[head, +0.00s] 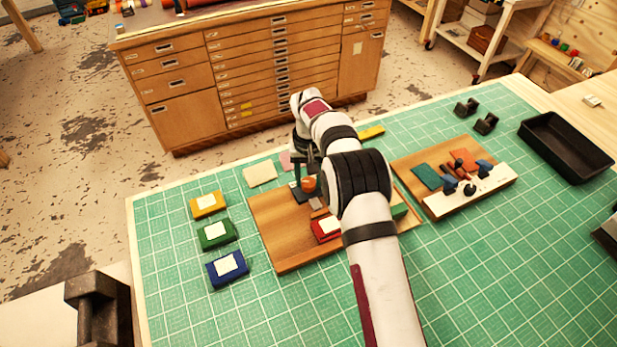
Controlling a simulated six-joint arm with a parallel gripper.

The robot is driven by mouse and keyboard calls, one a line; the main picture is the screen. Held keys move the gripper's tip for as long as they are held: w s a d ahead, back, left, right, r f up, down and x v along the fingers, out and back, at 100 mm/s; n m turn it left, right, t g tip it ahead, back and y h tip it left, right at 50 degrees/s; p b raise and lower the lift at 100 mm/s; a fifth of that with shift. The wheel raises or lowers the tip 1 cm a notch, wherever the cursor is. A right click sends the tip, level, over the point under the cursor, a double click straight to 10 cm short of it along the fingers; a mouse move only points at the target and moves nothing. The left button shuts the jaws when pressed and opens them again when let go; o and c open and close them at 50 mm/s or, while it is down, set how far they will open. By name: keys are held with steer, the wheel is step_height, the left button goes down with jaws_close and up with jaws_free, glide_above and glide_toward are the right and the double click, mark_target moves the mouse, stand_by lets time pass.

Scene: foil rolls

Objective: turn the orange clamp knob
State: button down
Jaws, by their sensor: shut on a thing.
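The orange clamp knob (309,184) shows as a small round orange piece on the wooden board (272,245), near the board's back part. My gripper (302,182) points down over it, with its dark fingers at the knob. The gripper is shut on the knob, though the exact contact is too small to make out. Small grey and dark metal parts lie around the knob. My arm crosses the board from the front and hides its right part. A red block (325,228) with a white label sits on the board in front of the knob.
Yellow (208,205), green (217,234) and blue (227,269) labelled blocks stand left of the board. A second wooden board (425,165) with a white panel lies to the right, near a black tray (566,147). The green mat (300,310) is clear in front.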

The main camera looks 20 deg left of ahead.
mark_target(309, 182)
stand_by(0.4)
steer(key=shift+c, duration=1.9)
jaws_free()
step_height(309, 182, up, 16)
